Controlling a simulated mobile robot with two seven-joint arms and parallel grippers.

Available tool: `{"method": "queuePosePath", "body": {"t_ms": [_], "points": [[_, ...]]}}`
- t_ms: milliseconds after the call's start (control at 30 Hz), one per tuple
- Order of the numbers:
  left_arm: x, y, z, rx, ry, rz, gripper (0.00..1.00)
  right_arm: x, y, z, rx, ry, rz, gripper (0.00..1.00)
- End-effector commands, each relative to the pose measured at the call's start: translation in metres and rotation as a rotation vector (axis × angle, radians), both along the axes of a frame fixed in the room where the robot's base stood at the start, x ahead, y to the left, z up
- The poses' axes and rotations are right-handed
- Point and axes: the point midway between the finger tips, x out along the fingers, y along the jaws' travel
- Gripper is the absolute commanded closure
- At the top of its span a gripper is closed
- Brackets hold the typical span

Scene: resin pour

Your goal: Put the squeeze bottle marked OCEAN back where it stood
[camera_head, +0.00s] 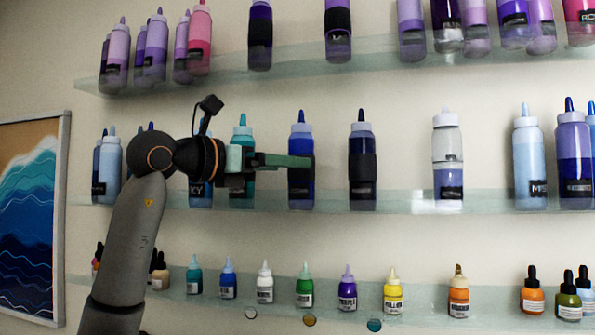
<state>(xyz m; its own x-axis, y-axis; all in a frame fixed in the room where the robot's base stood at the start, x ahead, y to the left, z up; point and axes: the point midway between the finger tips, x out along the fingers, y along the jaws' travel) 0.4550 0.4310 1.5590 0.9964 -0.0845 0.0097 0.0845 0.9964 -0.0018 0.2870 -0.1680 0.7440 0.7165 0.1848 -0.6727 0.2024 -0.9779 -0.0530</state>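My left gripper (272,160) reaches in from the left at the height of the middle shelf (420,202). A bottle with a teal cap (242,132) shows at the gripper, its body largely covered by it. I cannot tell whether the fingers hold this bottle or only pass in front of it. A greenish finger extends right, across a dark blue bottle (300,136) standing on the shelf. The OCEAN mark is not readable on any bottle, so I cannot tell which one it is. My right gripper is not in view.
Small dropper bottles line the lower shelf (425,300).

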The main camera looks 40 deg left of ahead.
Motion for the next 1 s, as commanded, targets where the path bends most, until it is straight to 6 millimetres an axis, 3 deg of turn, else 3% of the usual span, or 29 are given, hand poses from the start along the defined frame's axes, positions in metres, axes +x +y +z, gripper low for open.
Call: {"method": "queuePosePath", "body": {"t_ms": [200,400,1000], "points": [[-0.046,0.004,-0.001,0.002,-0.002,0.002,0.06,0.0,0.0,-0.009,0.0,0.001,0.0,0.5],[-0.067,0.005,-0.001,0.001,-0.001,0.001,0.06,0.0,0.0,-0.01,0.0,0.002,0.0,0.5],[-0.07,0.006,-0.001,0.001,0.001,0.0,0.06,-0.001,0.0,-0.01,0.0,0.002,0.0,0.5]]}}
